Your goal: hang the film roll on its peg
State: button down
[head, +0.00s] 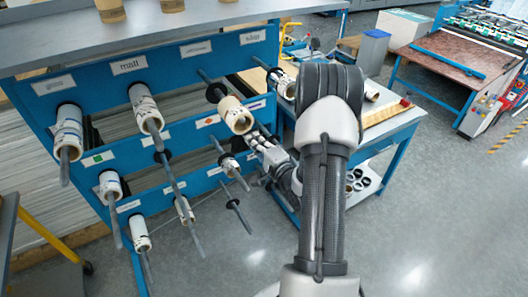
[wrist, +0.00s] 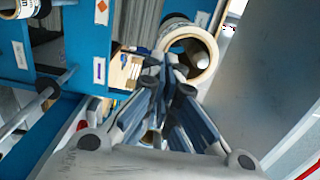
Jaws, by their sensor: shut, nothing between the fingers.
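A cream-coloured film roll (head: 236,115) sits in the upper right part of the blue rack, in front of a black disc on a grey peg (head: 205,76). In the wrist view the roll (wrist: 176,30) shows its open end, with a grey peg end (wrist: 202,61) inside the bore, so the roll is around a peg. How far along the peg it sits is hard to tell. My gripper (head: 255,138) is shut and empty, just below and right of the roll. In the wrist view its fingertips (wrist: 170,62) overlap the roll's lower left edge; contact cannot be told.
The blue rack (head: 100,85) carries several other rolls on protruding pegs, such as a white roll (head: 146,108) at the left. A bare peg (head: 238,214) sticks out below my gripper. A side table (head: 385,128) stands right of the rack. The floor at the right is open.

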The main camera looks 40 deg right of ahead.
aim_at(237, 122)
jog(key=shift+x, duration=1.25)
jog(key=b+x, duration=0.2)
jog(key=x, duration=0.7)
jog(key=shift+a+f, duration=0.1)
jog(key=shift+w, duration=0.3)
